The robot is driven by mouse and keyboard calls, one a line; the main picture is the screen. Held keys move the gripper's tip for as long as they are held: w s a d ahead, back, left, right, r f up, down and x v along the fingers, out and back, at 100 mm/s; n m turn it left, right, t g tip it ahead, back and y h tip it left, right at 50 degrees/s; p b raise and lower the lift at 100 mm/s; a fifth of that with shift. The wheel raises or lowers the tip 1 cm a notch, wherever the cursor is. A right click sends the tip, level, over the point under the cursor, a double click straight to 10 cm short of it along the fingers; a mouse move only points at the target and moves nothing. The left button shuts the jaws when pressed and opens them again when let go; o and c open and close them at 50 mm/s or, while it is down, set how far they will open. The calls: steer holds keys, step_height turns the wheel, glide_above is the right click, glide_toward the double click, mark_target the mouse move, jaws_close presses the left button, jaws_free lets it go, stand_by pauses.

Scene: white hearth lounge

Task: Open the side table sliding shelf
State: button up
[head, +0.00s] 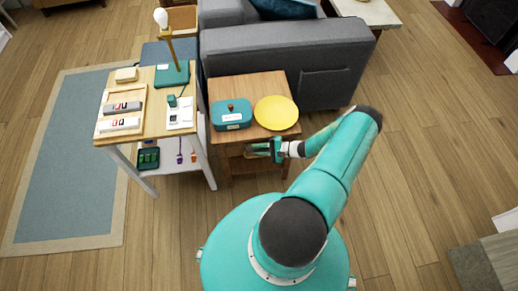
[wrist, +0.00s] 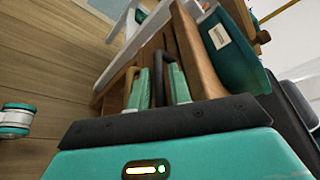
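The wooden side table (head: 245,88) stands against the grey sofa, with shelf fronts below its top. My gripper (head: 277,149) is at the front of this table, just below the top edge. In the wrist view, my gripper's two green fingers (wrist: 158,88) are apart, pointing at the wooden front (wrist: 192,50). A dark bar, perhaps the sliding shelf's handle (wrist: 158,72), shows between them; I cannot tell whether they touch it. The sliding shelf is partly hidden by my gripper, and I cannot tell how far out it stands.
A teal box (head: 231,116) and a yellow plate (head: 276,113) stand on the side table. A white-legged table (head: 150,83) with a lamp and small items stands close on the left. The grey sofa (head: 300,60) is behind.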

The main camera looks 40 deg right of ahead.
jaws_close()
steer(key=s+a, duration=1.1)
steer(key=s, duration=0.4)
steer(key=shift+s, duration=0.35)
steer(key=shift+d, duration=0.1)
jaws_free()
steer(key=v, duration=1.3)
steer(key=shift+s+d, duration=0.25)
steer(key=shift+s, duration=0.1)
